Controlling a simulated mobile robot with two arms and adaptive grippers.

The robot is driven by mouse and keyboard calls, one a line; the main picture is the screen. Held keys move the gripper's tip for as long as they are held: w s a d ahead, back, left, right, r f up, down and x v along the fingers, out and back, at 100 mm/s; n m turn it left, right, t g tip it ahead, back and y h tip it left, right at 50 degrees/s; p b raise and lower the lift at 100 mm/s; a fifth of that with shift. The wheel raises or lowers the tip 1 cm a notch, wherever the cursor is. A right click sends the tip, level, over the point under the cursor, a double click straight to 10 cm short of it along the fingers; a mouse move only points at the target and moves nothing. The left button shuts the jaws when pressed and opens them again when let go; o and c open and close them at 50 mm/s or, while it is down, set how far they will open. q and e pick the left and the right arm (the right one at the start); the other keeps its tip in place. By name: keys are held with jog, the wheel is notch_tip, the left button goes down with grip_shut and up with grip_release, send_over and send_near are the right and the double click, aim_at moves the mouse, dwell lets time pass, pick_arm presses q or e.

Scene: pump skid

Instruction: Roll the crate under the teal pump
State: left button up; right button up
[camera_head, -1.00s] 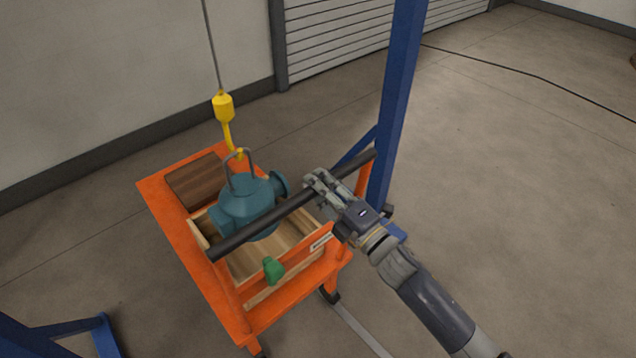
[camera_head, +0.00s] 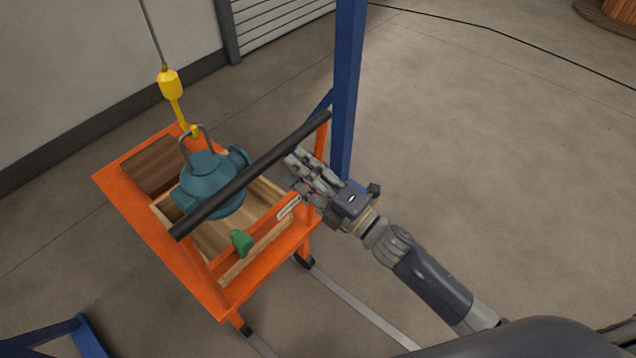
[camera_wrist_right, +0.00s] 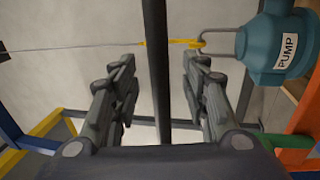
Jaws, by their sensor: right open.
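The teal pump (camera_head: 207,178) hangs from a yellow hook (camera_head: 194,131) on a cable. In the head view it overlaps the back left part of the open wooden crate (camera_head: 268,248); I cannot tell its height above it. The crate sits on an orange cart (camera_head: 140,205) with a black push bar (camera_head: 262,165). My right gripper (camera_head: 297,175) is open, beside the right part of the bar. In the right wrist view the bar (camera_wrist_right: 157,70) shows between the spread fingers, apart from both, with the pump (camera_wrist_right: 280,45) at the right. My left gripper is out of view.
A blue post (camera_head: 347,90) stands just behind my right gripper. Another blue frame part (camera_head: 75,335) is at the lower left. A green part (camera_head: 242,242) is at the cart's front. Grey strips (camera_head: 360,308) run along the floor.

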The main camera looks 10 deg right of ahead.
jog(key=shift+v, duration=2.8)
jog(key=shift+f, duration=0.1)
jog(key=d+f+m+g+h, duration=0.1)
jog(key=d+f+m+h, duration=0.25)
jog(key=f, duration=0.65)
jog(key=d+f+m+g+h, duration=0.1)
jog(key=d+f+m+h, duration=0.3)
jog(key=f, duration=0.7)
jog(key=s+d+f+m+g+h, duration=0.15)
jog(key=s+f+m, duration=0.25)
jog(key=f, duration=0.4)
jog(key=s+d+f+m+g+h, duration=0.1)
jog(key=s+d+f+m+g, duration=0.2)
jog(key=f, duration=0.6)
jog(key=s+f+m+g, duration=0.2)
jog(key=s+f, duration=0.4)
jog(key=s, duration=0.5)
jog(key=s+f+m+g+h, duration=0.1)
jog(key=s+f+m+g, duration=0.2)
jog(key=s+f, duration=0.3)
jog(key=s+f+m+g+h, duration=0.1)
jog(key=s+f+m+g, duration=0.2)
jog(key=s, duration=1.4)
notch_tip(320, 180, down, 4)
jog(key=shift+d+r+m, duration=0.15)
jog(key=shift+d+m, duration=0.2)
jog(key=shift+d, duration=0.1)
jog(key=shift+g, duration=0.25)
